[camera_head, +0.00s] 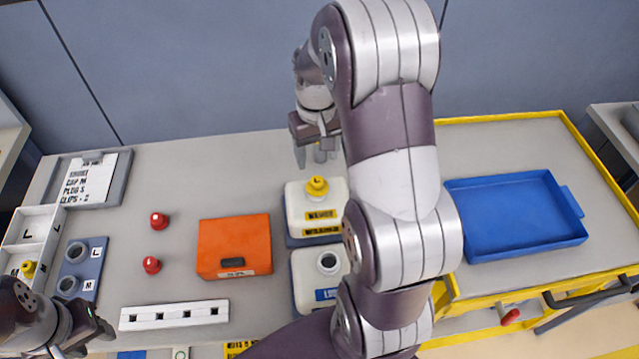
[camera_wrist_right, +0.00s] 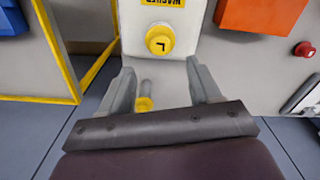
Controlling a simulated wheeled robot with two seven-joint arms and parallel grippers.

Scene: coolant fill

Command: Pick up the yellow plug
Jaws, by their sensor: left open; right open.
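A small yellow piece with a pale grey stem, likely the yellow plug (camera_wrist_right: 145,101), shows in the right wrist view between and beyond my right gripper's fingers. In the head view I cannot make it out near that gripper. My right gripper (camera_head: 318,155) is open and empty behind the washer jug; its two fingers also show in the right wrist view (camera_wrist_right: 160,75). Another yellow piece (camera_head: 28,268) sits in a compartment of the white tray at far left. My left gripper (camera_head: 92,328) is open at the lower left, apart from the objects.
The washer jug (camera_head: 297,205) has a yellow cap (camera_head: 317,187). In front stands a second jug with an open neck (camera_head: 328,262). An orange box (camera_head: 234,246), two red caps (camera_head: 159,221) and a white slotted strip (camera_head: 174,314) lie left. A blue tray (camera_head: 512,214) is right.

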